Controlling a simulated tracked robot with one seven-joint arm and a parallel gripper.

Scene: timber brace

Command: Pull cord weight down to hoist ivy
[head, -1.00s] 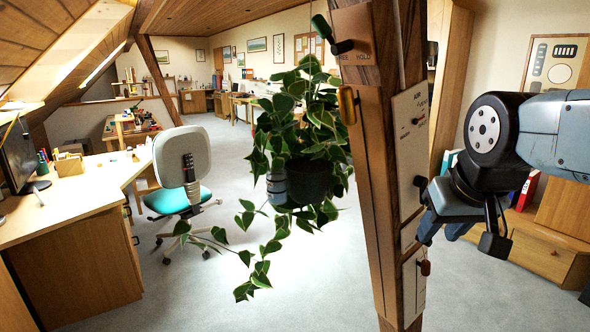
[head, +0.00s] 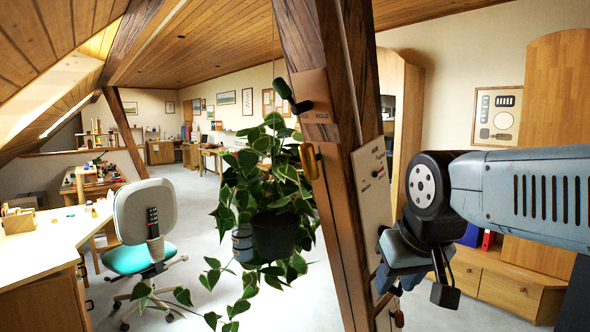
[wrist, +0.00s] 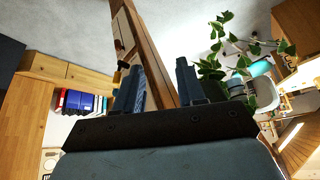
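The potted ivy (head: 268,190) hangs left of the timber brace (head: 335,150), its dark pot (head: 273,236) in mid-air and vines trailing below. An amber wooden piece (head: 311,161) is on the brace. A smaller orange-brown piece (head: 398,318) shows low, just under my gripper. I cannot tell which is the cord weight. A thin cord (head: 348,70) runs down the brace to a pale panel (head: 370,190). My gripper (head: 387,284) is right of the brace, beside the panel's lower part. In the wrist view my gripper (wrist: 160,78) is open, its fingers apart with the brace beyond.
A desk (head: 40,265) and swivel chair (head: 145,225) stand left. A low wooden cabinet (head: 505,285) stands behind my arm.

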